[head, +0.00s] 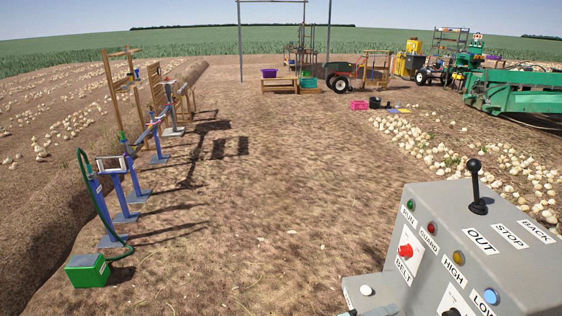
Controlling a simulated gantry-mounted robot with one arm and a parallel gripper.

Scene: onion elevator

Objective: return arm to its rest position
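My gripper and arm do not show clearly in the head view. A small dark grey piece lies at the bottom edge, beside the control box, and I cannot tell what it belongs to. The grey control box (500,240) stands at the lower right. Its black lever (477,187) stands up from the top, near labels OUT, STOP and BACK. A red switch (405,251) sits by the BELT label, with coloured lamps beside it. Nothing is seen touching the box.
Blue stands (121,197) with a green hose and green box (87,270) line the left, beside a ditch. Onions (440,150) lie in a band at right, near a green machine (515,90). Benches and a cart (340,77) stand far back. The middle ground is clear.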

